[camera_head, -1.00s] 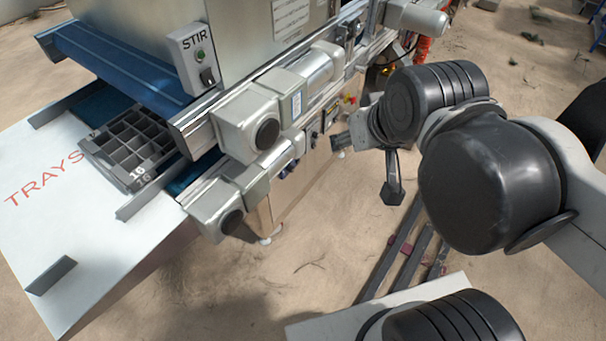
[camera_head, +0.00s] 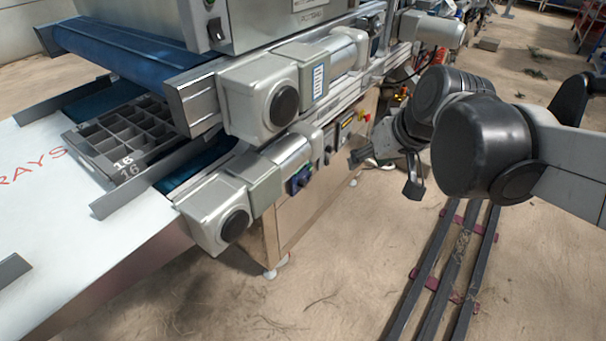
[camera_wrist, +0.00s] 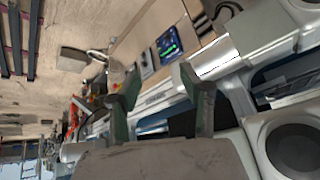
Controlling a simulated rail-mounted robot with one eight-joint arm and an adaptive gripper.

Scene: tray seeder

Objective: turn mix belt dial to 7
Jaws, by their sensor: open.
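My gripper (camera_head: 360,156) is in front of the machine's lower side panel in the head view, apart from it. In the wrist view its two fingers (camera_wrist: 160,74) stand apart with nothing between them. The panel (camera_head: 330,165) carries a dark blue control (camera_head: 299,180), a small dark control (camera_head: 328,157) and a yellow-marked unit (camera_head: 346,124). In the wrist view a dark unit with green lit marks (camera_wrist: 168,45) sits beyond the fingers. I cannot tell which control is the mix belt dial, and no dial number is readable.
Motor housings (camera_head: 258,101) and (camera_head: 213,214) jut out left of the panel. Dark floor rails (camera_head: 440,275) run at the lower right. The sandy floor before the panel is clear.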

